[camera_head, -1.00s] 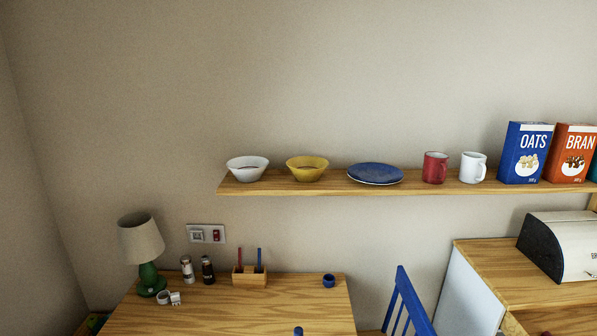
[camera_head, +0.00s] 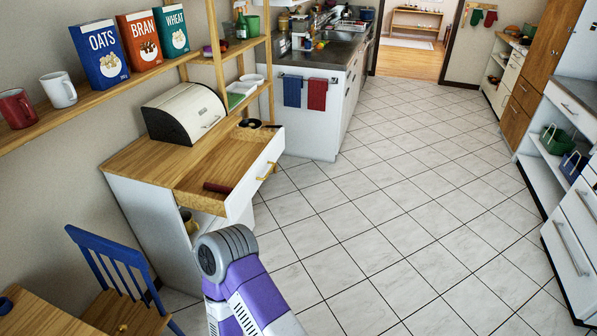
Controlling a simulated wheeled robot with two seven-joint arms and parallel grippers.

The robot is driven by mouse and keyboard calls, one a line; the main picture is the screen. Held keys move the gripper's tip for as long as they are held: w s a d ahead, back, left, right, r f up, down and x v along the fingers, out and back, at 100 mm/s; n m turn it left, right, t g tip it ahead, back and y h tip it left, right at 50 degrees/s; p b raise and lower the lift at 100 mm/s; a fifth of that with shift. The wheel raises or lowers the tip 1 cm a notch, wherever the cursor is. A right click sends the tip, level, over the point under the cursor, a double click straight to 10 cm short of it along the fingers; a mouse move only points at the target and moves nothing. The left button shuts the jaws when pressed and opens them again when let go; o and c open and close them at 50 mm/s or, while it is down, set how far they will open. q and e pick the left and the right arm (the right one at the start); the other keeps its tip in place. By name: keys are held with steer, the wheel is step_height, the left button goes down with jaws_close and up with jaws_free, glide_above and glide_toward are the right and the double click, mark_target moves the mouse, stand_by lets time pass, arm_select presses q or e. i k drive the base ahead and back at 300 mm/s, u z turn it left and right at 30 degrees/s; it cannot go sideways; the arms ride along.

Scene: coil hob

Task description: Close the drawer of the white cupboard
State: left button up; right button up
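The white cupboard (camera_head: 140,212) with a wooden top stands left of centre. Its drawer (camera_head: 243,190) is pulled out toward the right, with a white front and a yellow handle (camera_head: 267,171). A dark red cylindrical object (camera_head: 217,187) lies in the drawer near its near side. A dark round object (camera_head: 250,123) shows at the drawer's far end. A purple and grey link of my arm rises from the bottom edge, in front of the cupboard's lower part. Neither gripper shows in the view.
A bread bin (camera_head: 187,112) stands on the cupboard top. A blue chair (camera_head: 118,270) is at the lower left, beside a table (camera_head: 40,318). A sink counter (camera_head: 315,110) with hanging towels stands beyond. The tiled floor (camera_head: 420,200) to the right is clear.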

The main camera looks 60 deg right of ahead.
mark_target(245, 158)
steer(key=z, duration=1.25)
steer(key=i, duration=1.05)
steer(key=z, duration=0.15)
